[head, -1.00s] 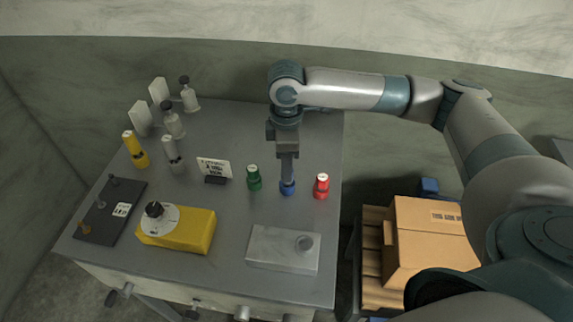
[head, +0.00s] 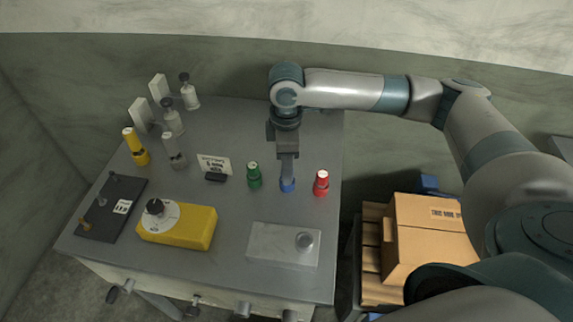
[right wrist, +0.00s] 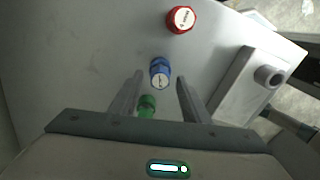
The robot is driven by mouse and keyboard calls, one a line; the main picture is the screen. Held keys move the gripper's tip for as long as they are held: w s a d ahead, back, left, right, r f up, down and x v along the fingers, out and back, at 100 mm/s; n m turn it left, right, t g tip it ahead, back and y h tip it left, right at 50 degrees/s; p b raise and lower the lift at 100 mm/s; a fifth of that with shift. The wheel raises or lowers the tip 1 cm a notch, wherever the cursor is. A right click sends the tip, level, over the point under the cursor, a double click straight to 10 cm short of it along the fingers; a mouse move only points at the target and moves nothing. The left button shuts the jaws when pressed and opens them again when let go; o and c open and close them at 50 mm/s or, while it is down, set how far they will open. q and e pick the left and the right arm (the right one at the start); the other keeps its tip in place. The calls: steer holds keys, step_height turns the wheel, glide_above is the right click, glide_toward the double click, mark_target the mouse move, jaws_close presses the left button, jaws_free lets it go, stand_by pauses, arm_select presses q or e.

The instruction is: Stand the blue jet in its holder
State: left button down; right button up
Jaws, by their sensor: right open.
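The blue jet (head: 288,186) stands upright on the grey table, between a green jet (head: 254,176) and a red jet (head: 321,183). My right gripper (head: 288,177) points down over the blue jet and hides its upper part in the head view. In the right wrist view the two fingers of my right gripper (right wrist: 160,80) are apart, and the white-topped blue jet (right wrist: 160,73) shows in line with the gap between their tips. I cannot tell for certain which thing is the holder; a grey block with a round raised part (head: 282,245) lies at the front right. My left gripper is not in view.
The red jet (right wrist: 181,19) and green jet (right wrist: 147,106) stand close on either side. A small sign (head: 214,165), a yellow box with a dial (head: 180,228), a black plate (head: 105,215) and several bottles fill the left. A cardboard box (head: 425,240) is right of the table.

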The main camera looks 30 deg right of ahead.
step_height(320, 180, up, 12)
steer(key=b, duration=0.3)
stand_by(0.3)
stand_by(1.8)
